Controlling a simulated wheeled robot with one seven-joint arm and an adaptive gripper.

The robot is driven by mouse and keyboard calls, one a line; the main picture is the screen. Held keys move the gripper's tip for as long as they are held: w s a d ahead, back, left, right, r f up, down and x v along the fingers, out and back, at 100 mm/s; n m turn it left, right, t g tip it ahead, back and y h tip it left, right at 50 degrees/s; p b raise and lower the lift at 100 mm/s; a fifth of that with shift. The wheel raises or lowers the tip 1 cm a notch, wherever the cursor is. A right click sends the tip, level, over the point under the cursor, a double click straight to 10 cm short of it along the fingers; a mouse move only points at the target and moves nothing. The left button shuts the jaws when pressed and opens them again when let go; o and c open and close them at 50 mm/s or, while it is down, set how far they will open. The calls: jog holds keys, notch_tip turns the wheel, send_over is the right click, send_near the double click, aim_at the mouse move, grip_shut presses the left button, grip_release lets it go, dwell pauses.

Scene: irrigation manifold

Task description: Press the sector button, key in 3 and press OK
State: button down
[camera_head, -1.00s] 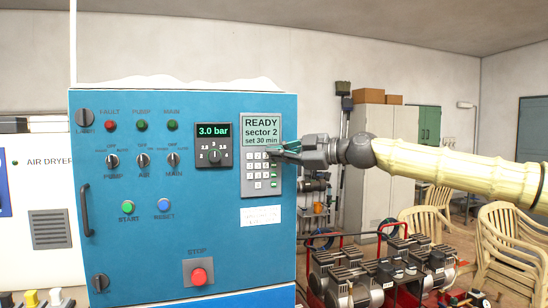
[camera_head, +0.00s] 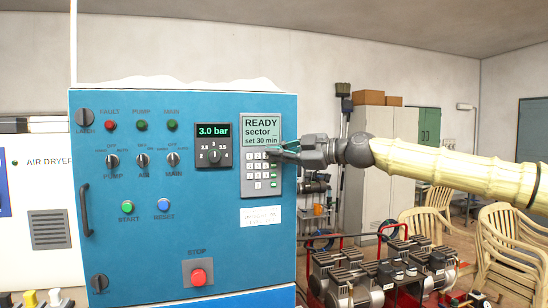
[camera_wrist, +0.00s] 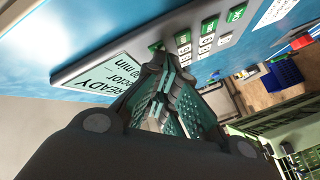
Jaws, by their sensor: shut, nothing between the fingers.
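The grey keypad unit (camera_head: 246,184) is on the right side of the blue cabinet front. Its display (camera_head: 261,131) reads READY, "sector" with a blank or dashes after it, and "set 30 min". Below are white number keys (camera_head: 257,165) and a column of green keys (camera_head: 274,184) at the right. My gripper (camera_head: 284,151) is shut and empty, its fingertips at the upper right of the keys, hiding the top green key. In the wrist view the fingertips (camera_wrist: 160,62) are close to the keypad face; contact cannot be told. Several green keys (camera_wrist: 237,13) and white keys (camera_wrist: 206,42) show there.
The blue cabinet (camera_head: 120,250) also carries a pressure dial (camera_head: 213,145), a red stop button (camera_head: 198,277), a green start button (camera_head: 127,205) and a blue reset button (camera_head: 163,205). Compressors (camera_head: 370,270) and chairs (camera_head: 500,240) stand at the right.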

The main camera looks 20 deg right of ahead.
jog(key=shift+s, duration=0.15)
jog(key=shift+s+d+b, duration=0.1)
jog(key=shift+s+b, duration=0.4)
jog(key=shift+s, duration=0.1)
jog(key=shift+a+b, duration=0.45)
jog(key=shift+a, duration=0.8)
jog(key=shift+d, duration=0.1)
jog(key=shift+w+f, duration=0.1)
jog(key=shift+w, duration=0.1)
